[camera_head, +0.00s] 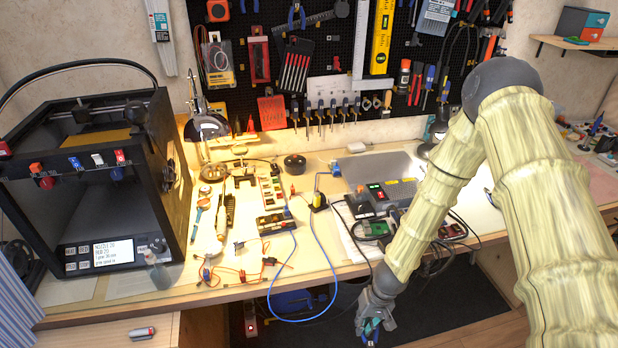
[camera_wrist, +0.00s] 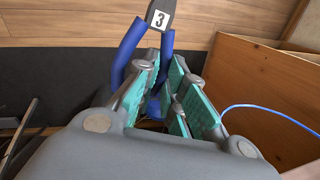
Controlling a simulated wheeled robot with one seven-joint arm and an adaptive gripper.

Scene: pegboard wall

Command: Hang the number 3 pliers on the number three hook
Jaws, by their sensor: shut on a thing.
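My gripper (camera_head: 372,326) hangs low in front of the workbench's front edge in the head view. In the wrist view its teal-padded fingers (camera_wrist: 163,88) are shut on the pliers. The pliers' lower part is hidden between the fingers.
The workbench (camera_head: 330,255) carries electronics, cables and a laptop-like board (camera_head: 385,200). A blue cable (camera_head: 330,265) loops over its front edge near my gripper. A black 3D printer (camera_head: 90,190) stands at the left. A wooden panel (camera_wrist: 265,95) is close on the right in the wrist view.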

